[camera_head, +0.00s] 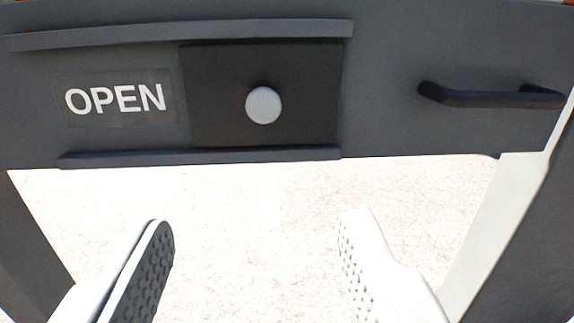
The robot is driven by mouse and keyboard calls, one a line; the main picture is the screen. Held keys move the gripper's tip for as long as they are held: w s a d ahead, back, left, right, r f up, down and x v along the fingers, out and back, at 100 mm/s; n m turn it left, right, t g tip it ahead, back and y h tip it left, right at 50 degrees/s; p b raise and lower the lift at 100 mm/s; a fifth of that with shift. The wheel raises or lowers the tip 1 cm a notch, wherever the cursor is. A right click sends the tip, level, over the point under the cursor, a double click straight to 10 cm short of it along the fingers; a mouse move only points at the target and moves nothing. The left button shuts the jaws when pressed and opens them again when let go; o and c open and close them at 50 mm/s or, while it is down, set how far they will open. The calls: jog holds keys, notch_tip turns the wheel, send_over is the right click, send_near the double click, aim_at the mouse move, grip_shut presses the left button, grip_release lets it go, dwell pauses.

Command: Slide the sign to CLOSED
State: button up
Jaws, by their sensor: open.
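The sliding sign is a dark plate (220,75) with a round light-grey knob (263,105) at its middle. It sits between an upper rail (150,36) and a lower rail (200,156), at their right end. White letters reading OPEN (115,99) show on the panel left of the plate. No CLOSED lettering shows; what lies behind the plate is hidden. My gripper (250,225) is open and empty, its two fingers wide apart, below the knob in the picture and touching nothing.
A dark bar handle (490,97) stands out from the grey panel (400,135) on the right. Below the panel is an opening onto pale speckled ground (250,195). A white slanted strip (500,225) borders the opening on the right, a dark post (30,240) on the left.

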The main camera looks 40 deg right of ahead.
aim_at(261, 108)
jog(key=x, duration=1.7)
jog(key=shift+w+d+f, duration=0.15)
grip_shut()
